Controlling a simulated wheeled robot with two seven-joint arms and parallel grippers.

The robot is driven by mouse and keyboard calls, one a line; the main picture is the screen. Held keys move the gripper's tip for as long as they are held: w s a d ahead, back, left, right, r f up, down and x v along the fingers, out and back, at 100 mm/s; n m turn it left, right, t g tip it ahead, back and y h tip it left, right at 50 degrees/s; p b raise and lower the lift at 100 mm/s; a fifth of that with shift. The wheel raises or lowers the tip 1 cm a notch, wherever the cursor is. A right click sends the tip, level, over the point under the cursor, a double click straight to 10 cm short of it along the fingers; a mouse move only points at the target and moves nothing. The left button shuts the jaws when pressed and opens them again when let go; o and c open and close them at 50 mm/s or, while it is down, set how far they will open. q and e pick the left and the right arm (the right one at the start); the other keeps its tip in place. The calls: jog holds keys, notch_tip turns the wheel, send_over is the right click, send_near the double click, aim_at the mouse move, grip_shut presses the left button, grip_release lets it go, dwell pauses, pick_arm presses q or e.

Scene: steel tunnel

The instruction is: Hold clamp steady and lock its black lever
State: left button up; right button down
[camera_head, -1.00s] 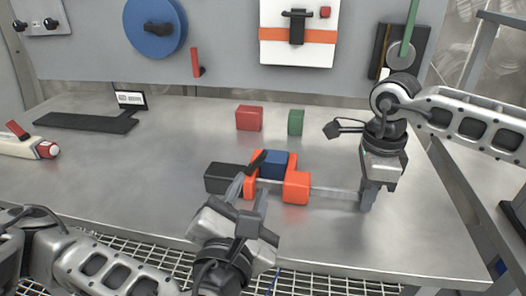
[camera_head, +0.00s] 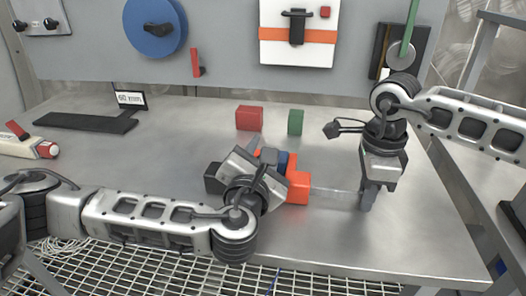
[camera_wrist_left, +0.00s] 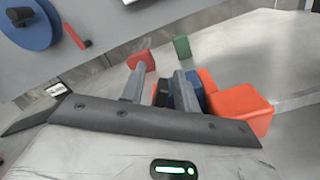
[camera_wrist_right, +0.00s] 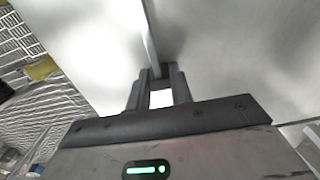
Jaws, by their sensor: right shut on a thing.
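The orange clamp (camera_head: 298,178) lies on the steel table with a blue block (camera_head: 283,158) between its jaws. Its black body end (camera_head: 212,178) shows at the left, mostly behind my left gripper. My left gripper (camera_head: 262,150) is over the clamp's left part. In the left wrist view its fingers (camera_wrist_left: 160,85) stand apart, with a dark part, probably the black lever, low between them. Contact there cannot be told. My right gripper (camera_head: 368,198) is shut on the end of the clamp's flat steel bar (camera_head: 335,194), also seen in the right wrist view (camera_wrist_right: 150,40).
A red block (camera_head: 249,118) and a green block (camera_head: 295,122) stand behind the clamp. A black stand with a small display (camera_head: 131,100) is at the left, near a white and red tool (camera_head: 30,147). The table's front right is clear.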

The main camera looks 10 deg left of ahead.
pick_arm(q)
grip_shut()
jog(key=shift+n, duration=0.3)
jog(key=n, duration=0.2)
jog(key=a+n, duration=0.1)
jog(key=n, duration=0.1)
jog(key=a+n, duration=0.1)
jog(key=n, duration=0.1)
jog(key=shift+r, duration=0.25)
jog(key=n, duration=0.2)
jog(key=a+n, duration=0.1)
jog(key=n, duration=0.1)
jog(key=shift+a+f, duration=0.15)
jog(key=shift+a+f+n, duration=0.1)
jog(key=shift+a+n, duration=0.1)
jog(key=shift+n, duration=0.6)
jog(key=shift+a+f+n, duration=0.1)
jog(key=shift+a+n, duration=0.1)
jog(key=shift+n, duration=0.6)
grip_release()
